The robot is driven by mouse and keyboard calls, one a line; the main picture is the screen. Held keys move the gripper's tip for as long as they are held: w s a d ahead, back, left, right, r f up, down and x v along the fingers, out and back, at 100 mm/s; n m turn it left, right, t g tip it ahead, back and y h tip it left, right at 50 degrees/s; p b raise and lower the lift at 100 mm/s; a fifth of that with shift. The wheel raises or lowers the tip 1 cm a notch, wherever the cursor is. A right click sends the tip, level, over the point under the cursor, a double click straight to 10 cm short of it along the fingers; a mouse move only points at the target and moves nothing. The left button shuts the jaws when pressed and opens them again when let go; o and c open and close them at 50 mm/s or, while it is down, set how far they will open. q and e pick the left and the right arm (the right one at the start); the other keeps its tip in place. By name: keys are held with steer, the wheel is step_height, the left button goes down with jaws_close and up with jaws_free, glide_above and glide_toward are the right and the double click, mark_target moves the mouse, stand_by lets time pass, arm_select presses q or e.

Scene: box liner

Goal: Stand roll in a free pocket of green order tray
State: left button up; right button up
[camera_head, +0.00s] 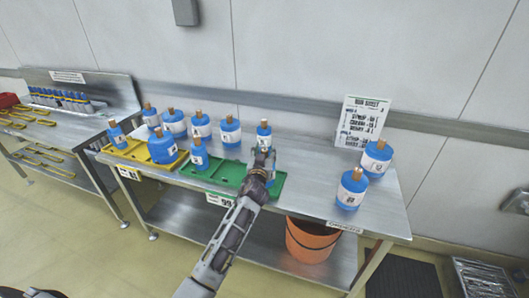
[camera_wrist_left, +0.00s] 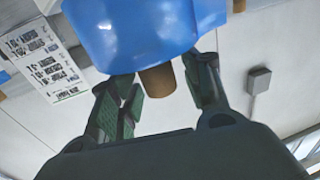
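Another blue roll (camera_head: 199,157) stands at the tray's left end. The tray's middle is bare; my gripper partly covers its right part. My right gripper is not in view.
A yellow tray (camera_head: 133,152) holding blue rolls lies left of the green one. Several rolls (camera_head: 201,127) line the back. Two rolls (camera_head: 351,189) stand right, near a printed sign (camera_head: 361,122). An orange bin (camera_head: 311,240) sits below.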

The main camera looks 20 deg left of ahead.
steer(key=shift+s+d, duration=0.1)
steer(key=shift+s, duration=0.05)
arm_select(q)
steer(key=shift+r, duration=0.15)
steer(key=shift+s+d, duration=0.1)
steer(key=shift+s, duration=0.6)
steer(key=shift+s+d, duration=0.2)
steer(key=shift+s, duration=0.95)
steer(key=s+d, duration=0.1)
steer(key=s, duration=0.7)
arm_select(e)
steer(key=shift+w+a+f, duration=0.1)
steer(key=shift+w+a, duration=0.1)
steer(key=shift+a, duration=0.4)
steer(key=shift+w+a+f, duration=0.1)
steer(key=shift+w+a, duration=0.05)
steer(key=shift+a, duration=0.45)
